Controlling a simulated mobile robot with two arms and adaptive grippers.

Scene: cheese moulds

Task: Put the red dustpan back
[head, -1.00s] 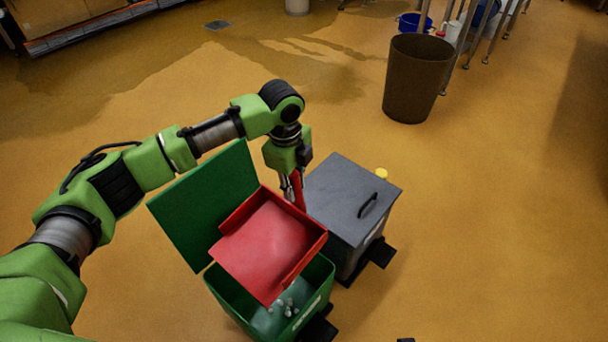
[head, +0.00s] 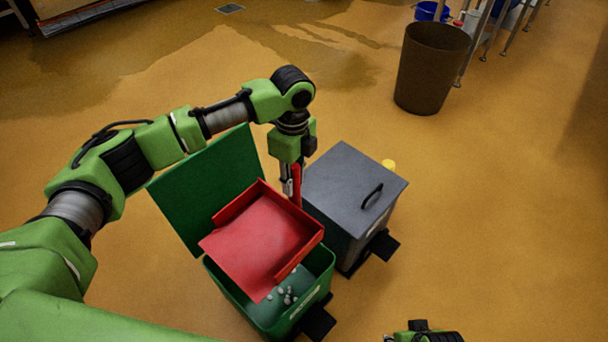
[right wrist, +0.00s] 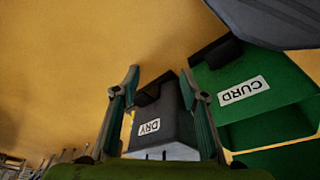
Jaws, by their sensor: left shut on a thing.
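The red dustpan (head: 262,240) is in the head view, held tilted over the open green bin with its front edge towards the bin. My left gripper (head: 294,192) is shut on the dustpan's upright red handle, beside the grey bin. The dustpan's tray looks empty. Small pale bits lie in the green bin (head: 305,322) below it. My right gripper (right wrist: 160,78) is open and empty in the right wrist view, its fingers apart in front of the grey bin. In the head view only a small part of my right arm shows at the bottom edge.
The grey bin (head: 345,185) has a shut lid and a DRY label in the right wrist view. The green bin (right wrist: 255,75) shows a CURD label there; its lid (head: 205,185) stands open. A brown basket (head: 430,70) stands farther back. The floor at right is clear.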

